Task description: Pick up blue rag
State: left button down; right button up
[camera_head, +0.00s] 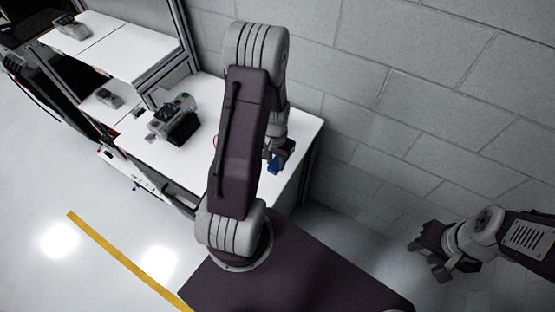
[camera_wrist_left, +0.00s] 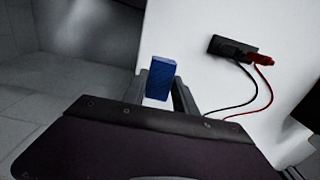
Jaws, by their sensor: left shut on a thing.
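The blue rag (camera_wrist_left: 160,78) looks like a small folded blue block in the left wrist view. It stands between the two fingers of my left gripper (camera_wrist_left: 162,100), which is shut on it. In the head view the blue rag (camera_head: 274,166) shows as a small blue patch at the tip of my left gripper (camera_head: 279,158), near the right edge of the white table. My left arm hides much of the table there. My right gripper (camera_head: 428,258) is at the lower right, away from the table; I cannot tell whether its fingers are apart.
A white table (camera_head: 300,128) stands against a grey brick wall (camera_head: 430,90). A grey and black device (camera_head: 172,120) sits on its left part. A black connector (camera_wrist_left: 232,48) with a black and a red cable lies on the table. White shelves (camera_head: 125,45) stand further left.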

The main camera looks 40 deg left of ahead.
pick_arm(q)
jog(key=s+d+r, duration=0.3)
jog(key=s+r, duration=0.1)
jog(key=s, duration=0.2)
jog(key=shift+s+d+r+b, duration=0.2)
jog(key=shift+s+d+b, duration=0.05)
jog(key=shift+b, duration=0.15)
jog(key=c, duration=1.7)
grip_release()
jog(key=c, duration=0.5)
